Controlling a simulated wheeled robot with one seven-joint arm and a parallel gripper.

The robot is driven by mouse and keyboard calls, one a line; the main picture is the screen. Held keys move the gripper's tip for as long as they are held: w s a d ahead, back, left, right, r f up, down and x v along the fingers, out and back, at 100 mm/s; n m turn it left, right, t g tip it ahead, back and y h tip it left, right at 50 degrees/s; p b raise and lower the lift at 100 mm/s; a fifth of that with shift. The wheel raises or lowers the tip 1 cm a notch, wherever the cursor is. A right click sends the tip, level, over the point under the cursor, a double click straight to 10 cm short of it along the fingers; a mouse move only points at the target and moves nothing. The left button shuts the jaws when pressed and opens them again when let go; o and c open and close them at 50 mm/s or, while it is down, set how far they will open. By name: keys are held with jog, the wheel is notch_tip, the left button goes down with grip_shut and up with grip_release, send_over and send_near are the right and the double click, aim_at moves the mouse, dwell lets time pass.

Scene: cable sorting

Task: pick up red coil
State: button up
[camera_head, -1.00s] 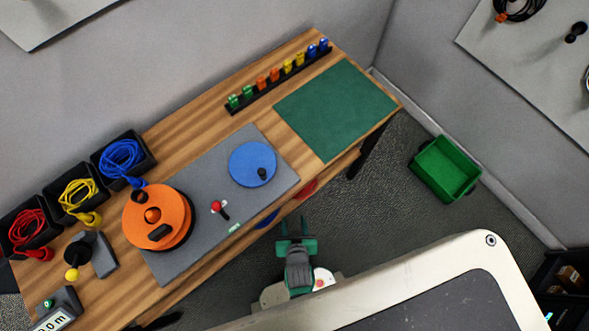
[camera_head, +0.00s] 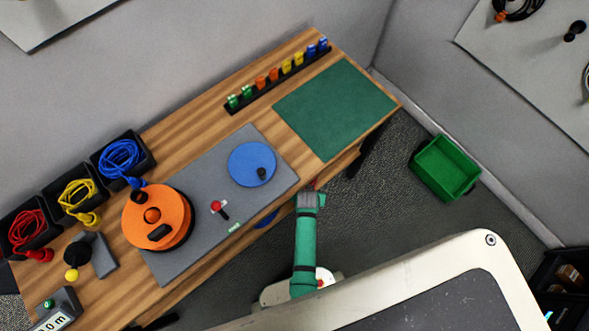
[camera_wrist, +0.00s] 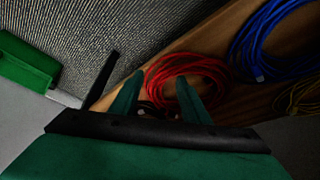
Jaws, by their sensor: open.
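A red coil (camera_wrist: 205,68) of cable lies on a wooden surface below the bench top in the wrist view. My gripper (camera_wrist: 160,77) is open, its two green fingers pointing towards the coil's left part. The left finger is near its left edge and the right finger overlaps its loops in the picture; I cannot tell whether they touch. In the head view my gripper (camera_head: 312,190) is at the bench's front edge, with its fingertips hidden. Only a sliver of red shows beside it there. Another red cable (camera_head: 27,228) lies in a black bin at the bench's left end.
A blue coil (camera_wrist: 272,42) and a yellow coil (camera_wrist: 300,97) lie right of the red coil. The wooden bench (camera_head: 190,120) overhangs this lower level. It carries a grey mat, an orange reel (camera_head: 155,205) and a green mat (camera_head: 335,105). A green crate (camera_head: 445,167) stands on the floor.

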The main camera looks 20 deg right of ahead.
jog(key=w+d, duration=0.2)
jog(key=w, duration=0.3)
jog(key=shift+d+f, duration=0.1)
jog(key=shift+d, duration=0.3)
jog(key=shift+x, duration=2.4)
grip_shut()
